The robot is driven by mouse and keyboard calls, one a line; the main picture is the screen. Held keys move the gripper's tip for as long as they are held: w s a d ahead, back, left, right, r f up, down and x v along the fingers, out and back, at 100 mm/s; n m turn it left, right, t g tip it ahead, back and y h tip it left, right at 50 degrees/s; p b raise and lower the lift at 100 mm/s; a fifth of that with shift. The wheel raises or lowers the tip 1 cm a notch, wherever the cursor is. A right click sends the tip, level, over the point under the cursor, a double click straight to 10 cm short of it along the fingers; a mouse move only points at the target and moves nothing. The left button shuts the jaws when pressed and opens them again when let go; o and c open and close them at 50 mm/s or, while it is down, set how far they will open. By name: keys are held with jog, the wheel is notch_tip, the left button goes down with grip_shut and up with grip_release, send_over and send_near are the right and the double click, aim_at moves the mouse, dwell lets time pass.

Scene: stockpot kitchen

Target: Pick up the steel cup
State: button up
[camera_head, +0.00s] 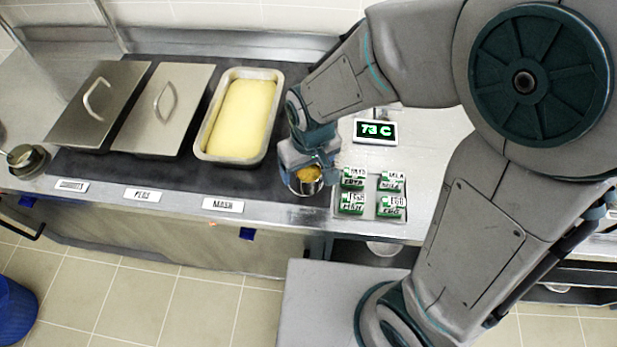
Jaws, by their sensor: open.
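A small steel cup (308,187) with something yellow-orange inside stands at the front edge of the dark counter strip, right of the MASH label. My gripper (308,171) is directly over the cup, pointing down, with its end at the cup's rim. The jaws are open. The gripper hides the back of the cup, and I cannot tell whether the fingers are around it or touching it.
A pan of yellow mash (203,151) is open left of my gripper, beside two lidded pans (165,105). A tray of small green-labelled blocks (368,213) sits close on the right. A display (375,131) reads 73 C. Another metal vessel (27,160) is far left.

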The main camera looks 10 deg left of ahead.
aim_at(308, 175)
jog(key=shift+w+f, duration=0.2)
jog(key=shift+f, duration=0.65)
jog(key=shift+w+f, duration=0.15)
jog(key=shift+f, duration=0.65)
jog(key=shift+w+f, duration=0.2)
jog(key=shift+f, duration=0.65)
jog(key=c, duration=1.2)
